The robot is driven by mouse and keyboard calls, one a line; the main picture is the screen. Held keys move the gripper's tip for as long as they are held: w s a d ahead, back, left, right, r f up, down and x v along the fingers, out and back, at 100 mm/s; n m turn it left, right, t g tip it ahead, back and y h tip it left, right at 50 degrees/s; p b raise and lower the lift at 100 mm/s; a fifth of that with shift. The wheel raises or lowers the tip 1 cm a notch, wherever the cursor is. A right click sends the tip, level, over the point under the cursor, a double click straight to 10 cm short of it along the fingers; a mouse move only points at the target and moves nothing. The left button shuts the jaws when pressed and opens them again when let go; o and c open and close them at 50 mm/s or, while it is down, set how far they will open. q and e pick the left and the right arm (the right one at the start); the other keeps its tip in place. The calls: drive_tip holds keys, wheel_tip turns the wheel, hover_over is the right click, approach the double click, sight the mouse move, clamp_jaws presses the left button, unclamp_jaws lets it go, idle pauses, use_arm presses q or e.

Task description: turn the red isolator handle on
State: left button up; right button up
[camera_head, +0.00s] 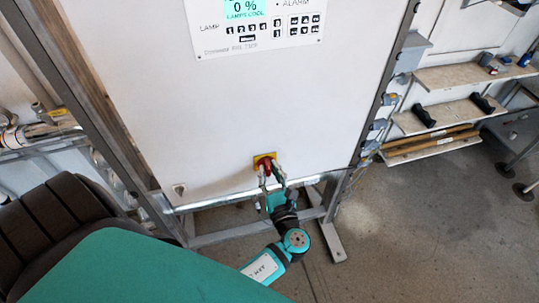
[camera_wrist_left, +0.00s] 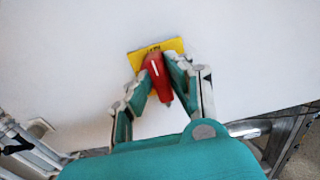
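The red isolator handle (camera_head: 265,162) is on a yellow plate (camera_head: 258,158) low on the white cabinet front. In the left wrist view the handle (camera_wrist_left: 158,78) has a white line along it and hangs down over the yellow plate (camera_wrist_left: 140,58), tilted a little. My left gripper (camera_head: 270,175) is at the handle, with one finger on each side. In the left wrist view its fingertips (camera_wrist_left: 159,72) lean in against the handle and look closed on it; the contact on the left side is hard to see. My right gripper is not in view.
The white cabinet (camera_head: 280,100) stands in a grey metal frame, with a control panel (camera_head: 258,25) above. Shelves with tools (camera_head: 440,112) stand at the right. Pipes (camera_head: 40,135) run at the left. The floor (camera_head: 410,220) at the right is clear.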

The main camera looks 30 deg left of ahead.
use_arm(q)
drive_tip(key=o, duration=0.4)
drive_tip(key=v, duration=1.2)
